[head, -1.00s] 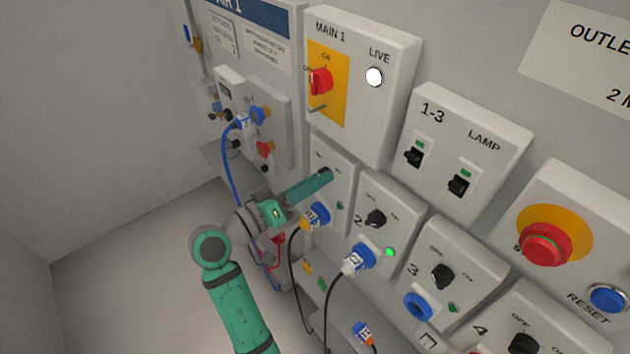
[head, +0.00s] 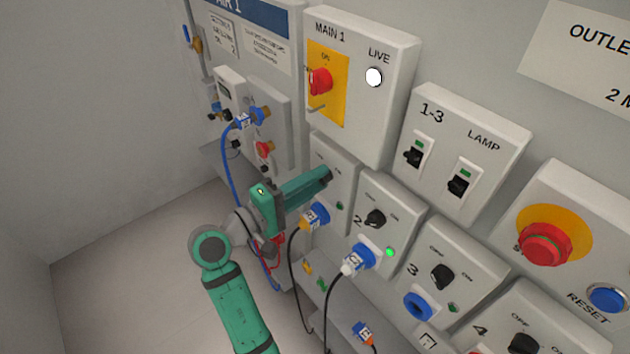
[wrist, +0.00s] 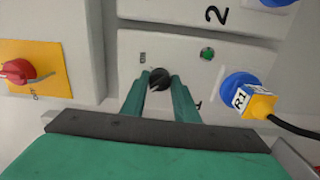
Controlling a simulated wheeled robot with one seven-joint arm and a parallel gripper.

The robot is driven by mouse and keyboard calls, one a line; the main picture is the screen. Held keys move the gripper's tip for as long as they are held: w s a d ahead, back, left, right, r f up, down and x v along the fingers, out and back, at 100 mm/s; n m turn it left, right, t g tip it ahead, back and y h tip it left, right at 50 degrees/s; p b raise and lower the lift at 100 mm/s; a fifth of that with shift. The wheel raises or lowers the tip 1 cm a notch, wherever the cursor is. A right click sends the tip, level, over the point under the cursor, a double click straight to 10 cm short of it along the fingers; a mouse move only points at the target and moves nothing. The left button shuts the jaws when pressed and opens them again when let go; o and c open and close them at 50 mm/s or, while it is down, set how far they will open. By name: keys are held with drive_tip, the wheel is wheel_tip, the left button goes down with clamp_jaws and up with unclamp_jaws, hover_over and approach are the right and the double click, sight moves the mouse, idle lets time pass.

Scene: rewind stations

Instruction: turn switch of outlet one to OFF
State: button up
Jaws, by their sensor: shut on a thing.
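The switch of outlet one is a black round knob (wrist: 159,76) on a pale panel, seen in the wrist view. My gripper (wrist: 160,84) has one green finger on each side of it and is shut on it. In the head view my gripper (head: 321,178) reaches the outlet one panel (head: 330,156) and hides the knob. Small marks flank the knob, and I cannot read its pointer's setting clearly. The outlet's lamp (wrist: 207,53) looks dull green, and it also shows dim in the head view (head: 339,206).
A blue-and-yellow plug (wrist: 246,98) tagged R1 sits in outlet one, with a black cable hanging down. Outlet two (head: 374,218) to the right has a brightly lit green lamp (head: 390,252). The red main switch (head: 320,81) is above.

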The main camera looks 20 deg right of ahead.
drive_tip(key=shift+n, duration=0.3)
drive_tip(key=o, duration=1.1)
drive_tip(key=shift+c, duration=0.2)
drive_tip(key=shift+a, duration=0.15)
drive_tip(key=v, duration=1)
drive_tip(key=shift+s+a, duration=0.2)
drive_tip(key=shift+a, duration=0.1)
